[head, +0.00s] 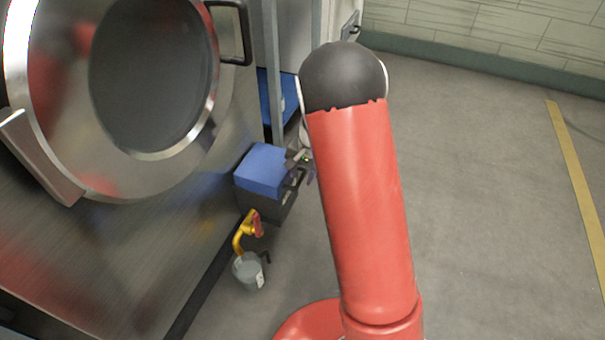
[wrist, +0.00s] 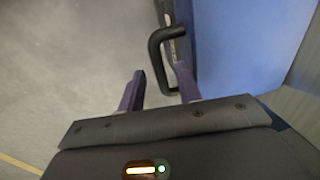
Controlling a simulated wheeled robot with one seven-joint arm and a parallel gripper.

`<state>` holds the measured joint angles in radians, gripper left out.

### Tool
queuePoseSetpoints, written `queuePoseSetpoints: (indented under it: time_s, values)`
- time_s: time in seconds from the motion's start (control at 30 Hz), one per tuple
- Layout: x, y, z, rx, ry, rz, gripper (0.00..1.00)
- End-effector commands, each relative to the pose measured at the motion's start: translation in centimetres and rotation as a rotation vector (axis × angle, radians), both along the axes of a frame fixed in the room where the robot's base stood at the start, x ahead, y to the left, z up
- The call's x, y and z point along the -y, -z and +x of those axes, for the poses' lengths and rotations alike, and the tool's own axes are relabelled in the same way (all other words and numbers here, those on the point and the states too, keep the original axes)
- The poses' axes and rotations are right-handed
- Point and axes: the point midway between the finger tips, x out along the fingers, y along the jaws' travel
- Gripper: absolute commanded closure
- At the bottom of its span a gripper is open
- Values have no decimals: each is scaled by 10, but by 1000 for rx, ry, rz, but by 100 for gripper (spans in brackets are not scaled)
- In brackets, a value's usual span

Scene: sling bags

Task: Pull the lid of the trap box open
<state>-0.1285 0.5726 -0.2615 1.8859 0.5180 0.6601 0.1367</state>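The trap box has a blue lid (head: 262,168) and a dark body (head: 262,203); it stands low against the metal machine in the head view. The lid looks shut. In the wrist view the blue lid (wrist: 245,45) fills the right side, with a black bar handle (wrist: 154,55) on its near edge. My gripper (wrist: 160,84) is open, with one purple finger left of the handle and the other at its right, by the lid. The handle's lower end lies between the fingers; contact cannot be told. In the head view my arm partly hides the gripper.
A large metal machine with a round door (head: 155,70) fills the left. A yellow pipe (head: 242,234) and a grey cup-shaped part (head: 247,270) stick out just below the box. Open grey floor (head: 480,200) lies to the right.

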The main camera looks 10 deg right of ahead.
Motion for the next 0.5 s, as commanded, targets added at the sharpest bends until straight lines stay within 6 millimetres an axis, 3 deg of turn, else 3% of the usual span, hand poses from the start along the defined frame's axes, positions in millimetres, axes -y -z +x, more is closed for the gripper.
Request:
queuePoseSetpoints:
  time_s: [0.13,0.4,0.5]
  values:
    - [0,0,0,0,0,0,66]
    - [0,0,0,0,0,0,100]
    - [0,0,0,-1,0,1,100]
